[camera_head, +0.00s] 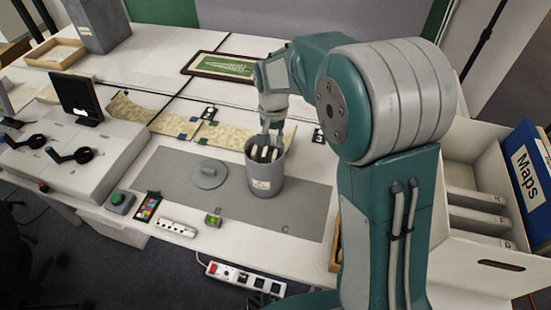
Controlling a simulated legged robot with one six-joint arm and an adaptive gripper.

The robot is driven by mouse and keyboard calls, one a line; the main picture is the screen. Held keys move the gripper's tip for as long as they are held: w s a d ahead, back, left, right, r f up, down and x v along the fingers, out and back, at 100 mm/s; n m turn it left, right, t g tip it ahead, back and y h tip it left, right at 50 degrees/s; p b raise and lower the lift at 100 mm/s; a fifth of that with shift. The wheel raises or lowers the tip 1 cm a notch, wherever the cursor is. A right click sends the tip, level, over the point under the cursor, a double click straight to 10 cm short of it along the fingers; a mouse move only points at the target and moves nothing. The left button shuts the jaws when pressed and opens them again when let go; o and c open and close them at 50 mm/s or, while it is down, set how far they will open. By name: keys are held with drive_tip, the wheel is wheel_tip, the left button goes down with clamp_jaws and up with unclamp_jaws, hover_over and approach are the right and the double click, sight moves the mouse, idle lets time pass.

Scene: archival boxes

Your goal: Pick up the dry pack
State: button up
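A grey cylindrical canister (265,185) with a small pale label stands upright and open on the grey mat (300,205). Its round grey lid (209,176) lies on the mat to the left of it. My gripper (265,154) points down into the canister's mouth, with its dark and pale finger parts at the rim. The fingertips are partly hidden by the canister wall, so I cannot tell whether they are open or shut. I cannot clearly make out the dry pack; the inside of the canister is mostly hidden.
A long patterned strip (225,137) lies behind the mat. A framed green board (222,66) lies farther back. A grey device with a black screen (78,97) is at left. A power strip (245,279) is at the front edge. A white box with a Maps folder (527,168) stands at right.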

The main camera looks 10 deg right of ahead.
sight(275, 154)
wheel_tip(275, 154, down, 3)
drive_tip(key=shift+d+f, duration=0.1)
drive_tip(key=shift+d, duration=0.05)
drive_tip(key=f, duration=0.5)
drive_tip(key=shift+s, duration=0.25)
clamp_jaws()
